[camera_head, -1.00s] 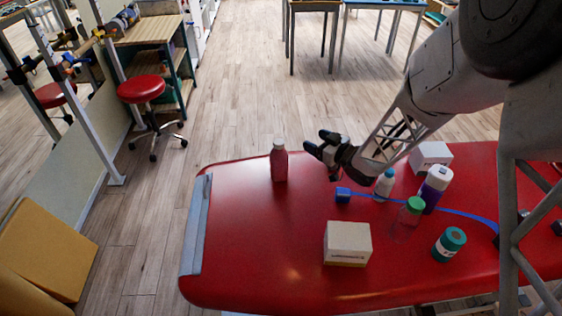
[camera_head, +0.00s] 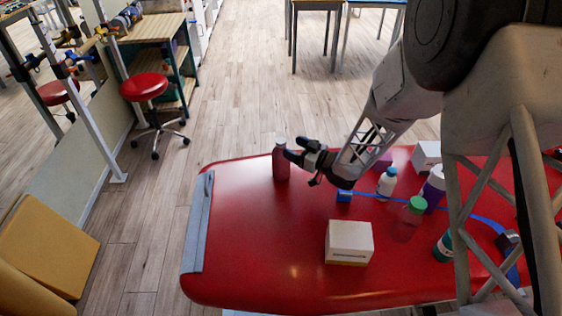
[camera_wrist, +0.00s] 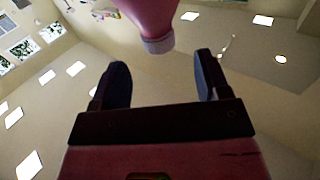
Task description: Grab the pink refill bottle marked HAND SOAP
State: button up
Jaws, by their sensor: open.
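Nothing is between the fingers, and I cannot tell whether a fingertip touches the bottle.
A white box (camera_head: 349,242) sits in front. The table's left part is clear.

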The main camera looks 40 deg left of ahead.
aim_at(281, 140)
jog(key=shift+a, duration=0.35)
jog(key=shift+a, duration=0.1)
jog(key=shift+s+a, duration=0.15)
jog(key=shift+a, duration=1.1)
jog(key=shift+s+a, duration=0.1)
jog(key=shift+a, duration=1.15)
jog(key=shift+c, duration=0.3)
grip_shut()
